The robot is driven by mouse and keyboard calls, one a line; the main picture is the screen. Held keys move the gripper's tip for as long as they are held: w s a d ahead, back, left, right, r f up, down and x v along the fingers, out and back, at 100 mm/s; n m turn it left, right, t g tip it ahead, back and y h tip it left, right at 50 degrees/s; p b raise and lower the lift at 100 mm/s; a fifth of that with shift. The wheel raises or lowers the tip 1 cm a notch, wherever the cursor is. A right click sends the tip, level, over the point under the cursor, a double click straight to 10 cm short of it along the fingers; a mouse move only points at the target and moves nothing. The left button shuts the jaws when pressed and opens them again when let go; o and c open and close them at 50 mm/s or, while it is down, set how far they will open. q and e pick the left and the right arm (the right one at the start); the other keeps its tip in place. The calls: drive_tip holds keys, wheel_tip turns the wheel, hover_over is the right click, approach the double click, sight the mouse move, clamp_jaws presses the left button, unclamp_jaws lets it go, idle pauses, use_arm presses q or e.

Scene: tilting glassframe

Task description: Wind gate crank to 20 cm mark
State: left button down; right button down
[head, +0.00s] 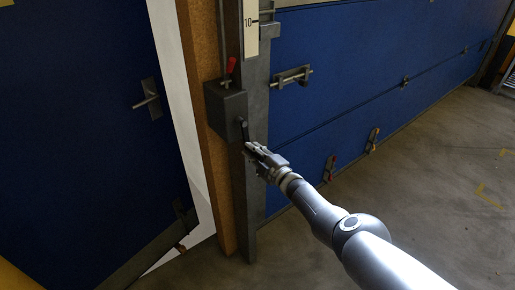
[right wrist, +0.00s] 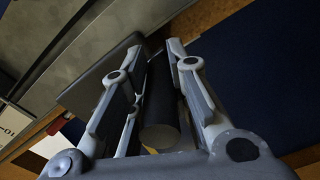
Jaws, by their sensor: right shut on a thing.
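The grey crank box (head: 226,108) is mounted on the post beside the blue gate (head: 330,60) in the head view. Its dark crank handle (head: 244,128) hangs from the box's right side. My right gripper (head: 254,147) is at the handle's lower end. In the right wrist view my right gripper (right wrist: 150,95) has its fingers on either side of the dark cylindrical grip (right wrist: 160,110) and is shut on it. A white scale strip (head: 251,22) with a 10 mark stands on the post above the box. A red pointer (head: 231,65) sits just above the box. My left gripper is not in view.
A blue door (head: 75,120) with a lever handle (head: 148,99) is at the left. A metal latch (head: 290,77) sticks out from the gate right of the post. Red-handled fittings (head: 331,167) sit low on the gate. The concrete floor (head: 430,180) at the right is mostly clear.

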drive_tip(key=shift+s+a+f+m, duration=0.35)
drive_tip(key=shift+s+a+m, duration=0.15)
drive_tip(key=shift+m, duration=0.3)
